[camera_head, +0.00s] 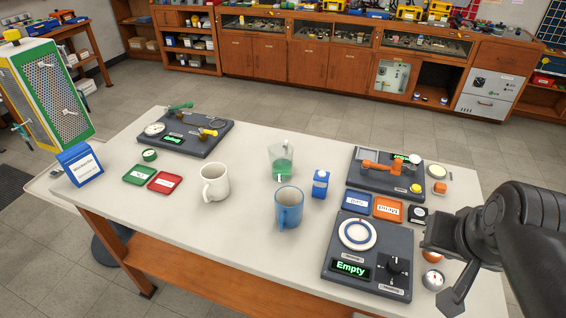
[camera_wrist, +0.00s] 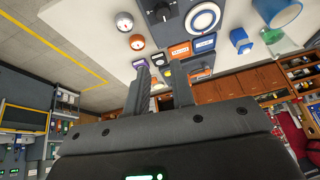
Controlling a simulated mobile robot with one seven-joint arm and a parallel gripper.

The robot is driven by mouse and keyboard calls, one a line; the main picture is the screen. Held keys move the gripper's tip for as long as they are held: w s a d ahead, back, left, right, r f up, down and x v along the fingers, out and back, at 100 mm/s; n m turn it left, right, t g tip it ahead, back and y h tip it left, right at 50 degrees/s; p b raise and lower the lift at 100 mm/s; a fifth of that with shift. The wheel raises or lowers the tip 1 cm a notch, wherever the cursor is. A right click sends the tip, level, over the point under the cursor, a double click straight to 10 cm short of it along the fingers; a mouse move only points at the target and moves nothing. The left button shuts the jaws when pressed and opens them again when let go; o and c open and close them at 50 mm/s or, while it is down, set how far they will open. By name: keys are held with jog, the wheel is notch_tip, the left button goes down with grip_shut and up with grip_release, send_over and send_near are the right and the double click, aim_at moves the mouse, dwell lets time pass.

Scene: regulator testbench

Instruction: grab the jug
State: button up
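A clear jug (camera_head: 283,163) with green liquid in its lower part stands upright near the middle of the white table. A white mug (camera_head: 214,183) is to its left and a blue mug (camera_head: 289,208) is just in front of it. The jug's green part also shows at the upper right of the wrist view (camera_wrist: 281,44), with the blue mug (camera_wrist: 277,10) above it there. My gripper (camera_wrist: 161,68) is open, with nothing between its fingers. It is over the table's right end, well apart from the jug.
A blue carton (camera_head: 320,184) stands right of the jug. A dark device reading "Empty" (camera_head: 350,268) and another with an orange arm (camera_head: 380,170) fill the table's right side. Red (camera_head: 165,182) and green trays lie at left. The front middle of the table is clear.

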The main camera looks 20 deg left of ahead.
jog(key=w+a+m+g+y, duration=0.25)
jog(key=w+a, duration=0.35)
jog(key=w, duration=0.3)
jog(key=m+g+y, duration=0.2)
jog(key=m+y, duration=0.9)
jog(key=m, duration=0.5)
send_near(291, 149)
jog(key=w+f, duration=0.3)
jog(key=w, duration=0.1)
jog(key=x, duration=0.6)
jog(key=shift+f, duration=0.15)
jog(key=x, duration=0.5)
jog(key=shift+w+a+f, duration=0.15)
jog(key=shift+w+a, duration=0.05)
jog(key=shift+a, duration=0.15)
jog(key=shift+c, duration=0.2)
grip_shut()
